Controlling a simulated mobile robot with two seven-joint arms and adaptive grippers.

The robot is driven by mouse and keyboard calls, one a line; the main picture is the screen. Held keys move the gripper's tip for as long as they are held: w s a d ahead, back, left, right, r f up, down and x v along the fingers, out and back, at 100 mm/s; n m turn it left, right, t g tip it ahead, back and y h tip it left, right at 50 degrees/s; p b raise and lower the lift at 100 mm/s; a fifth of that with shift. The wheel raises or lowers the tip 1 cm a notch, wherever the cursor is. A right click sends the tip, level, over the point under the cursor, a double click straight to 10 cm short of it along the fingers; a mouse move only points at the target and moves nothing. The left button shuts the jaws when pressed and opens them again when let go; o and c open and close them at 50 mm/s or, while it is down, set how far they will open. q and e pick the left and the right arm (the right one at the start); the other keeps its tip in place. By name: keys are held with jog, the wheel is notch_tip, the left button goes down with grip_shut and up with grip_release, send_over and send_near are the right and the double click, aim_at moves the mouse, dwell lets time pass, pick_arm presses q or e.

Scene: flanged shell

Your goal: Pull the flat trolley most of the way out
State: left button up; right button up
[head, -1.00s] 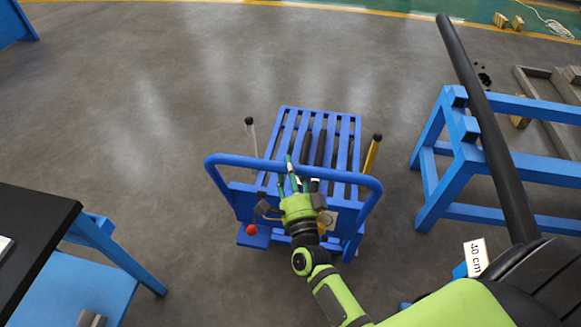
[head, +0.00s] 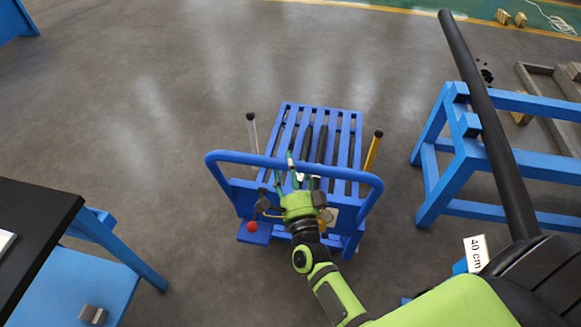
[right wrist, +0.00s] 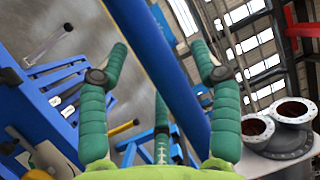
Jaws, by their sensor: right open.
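The flat trolley is blue, with a slatted deck (head: 285,130) and a raised push handle (head: 229,158) on the side nearest me. Several dark slots or bars show between the slats. My right gripper (head: 292,172) is at the handle's crossbar, near its middle. In the right wrist view, the blue bar (right wrist: 160,55) runs diagonally between the spread green fingers of the right gripper (right wrist: 162,75). The fingers are open and not closed around it. Whether any finger touches the bar, I cannot tell. My left gripper is out of view.
A blue stand (head: 440,155) with a long black pole (head: 490,125) is to the right. A blue table with a black top (head: 35,225) is at the left front. Grey floor (head: 140,110) is clear left of and behind the trolley.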

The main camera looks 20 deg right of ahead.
jog(key=v, duration=1.2)
jog(key=shift+f, duration=0.1)
jog(key=s+a+f+n+g+y, duration=0.1)
jog(key=s+f+n+g+y, duration=0.3)
jog(key=f, duration=0.6)
jog(key=s+a+f+n+g, duration=0.2)
jog(key=f+n, duration=0.3)
jog(key=f, duration=0.4)
jog(key=s+a+f+n+g+y, duration=0.1)
jog(key=s+f+n+g+y, duration=0.3)
jog(key=f, duration=0.6)
jog(key=s+d+f+n+g+h, duration=0.2)
jog(key=s+d+f+n+g, duration=0.2)
jog(key=s+f, duration=0.3)
jog(key=s+d+f+n+g+h, duration=0.2)
jog(key=s+d+f+n+g, duration=0.2)
jog(key=s, duration=1)
notch_tip(320, 180, down, 3)
jog(key=shift+d+r+n+g, duration=0.1)
jog(key=shift+d+n+g, duration=0.2)
jog(key=shift+d+n, duration=0.2)
jog(key=shift+w, duration=0.1)
